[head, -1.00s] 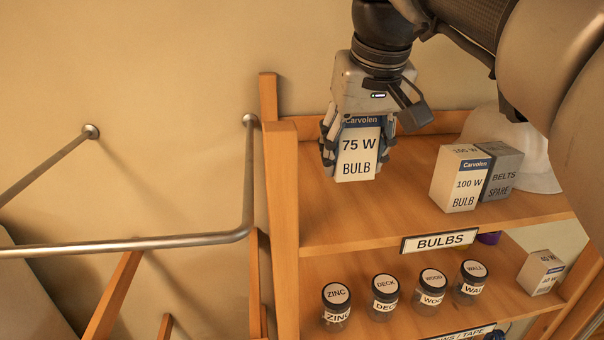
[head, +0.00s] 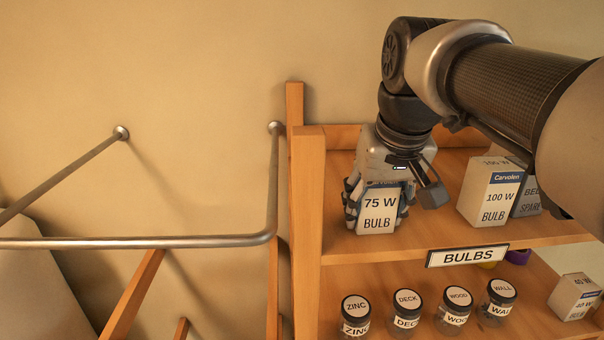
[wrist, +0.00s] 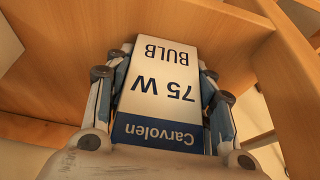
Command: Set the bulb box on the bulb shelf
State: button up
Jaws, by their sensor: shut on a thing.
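The bulb box (head: 377,212) is white with a blue band and reads 75 W BULB. My gripper (head: 377,205) is shut on it, with fingers on its left and right sides. The box is upright, low over the left part of the bulb shelf (head: 432,220), whose front label (head: 467,256) reads BULBS. Its bottom looks at or very near the board; I cannot tell if it touches. In the wrist view the box (wrist: 163,85) appears upside down between the fingers, with the wooden shelf around it.
A 100 W bulb box (head: 489,193) and a grey belts box (head: 527,203) stand to the right on the same shelf. The left post (head: 308,230) is close beside my gripper. Several jars (head: 407,308) and a 40 W box (head: 574,297) stand below. A metal handrail (head: 140,243) is at left.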

jog(key=o, duration=1.1)
jog(key=shift+r, duration=0.1)
jog(key=shift+r, duration=0.4)
jog(key=p+v, duration=0.2)
jog(key=v, duration=0.9)
jog(key=s+f, duration=0.5)
jog(key=f, duration=0.3)
jog(key=s+f, duration=0.5)
jog(key=f, duration=0.4)
jog(key=s+f, duration=0.6)
jog(key=f, duration=0.3)
jog(key=shift+a+f, duration=0.15)
jog(key=shift+a, duration=0.1)
notch_tip(320, 180, down, 28)
jog(key=b, duration=2.9)
jog(key=shift+f, duration=0.25)
